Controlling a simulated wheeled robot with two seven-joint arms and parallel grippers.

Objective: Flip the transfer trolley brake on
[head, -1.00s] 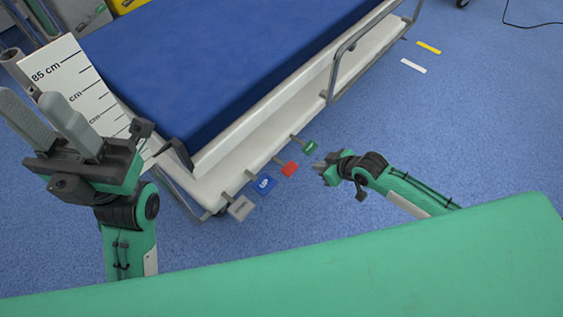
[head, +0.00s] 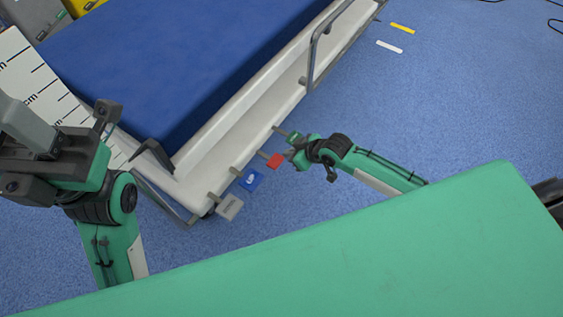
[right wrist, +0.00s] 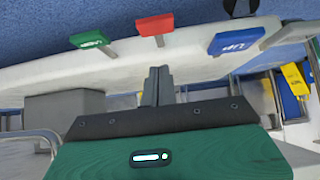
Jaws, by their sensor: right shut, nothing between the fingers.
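The transfer trolley (head: 190,189) has a white frame and a blue mattress. Several foot pedals stick out along its near edge: grey (head: 230,207), blue (head: 251,180), red (head: 275,161) and green (head: 293,138). My right gripper (head: 292,158) is low beside the red and green pedals, shut and empty. In the right wrist view its closed fingers (right wrist: 159,85) point at the red pedal (right wrist: 155,24), with the green pedal (right wrist: 90,40) to the left and the blue one (right wrist: 236,41) to the right. I cannot tell contact. My left gripper (head: 12,125) is raised at the left, open and partly cut off.
A white measuring board (head: 45,90) stands at the left by the trolley corner. The trolley's side rail (head: 313,60) rises further back.

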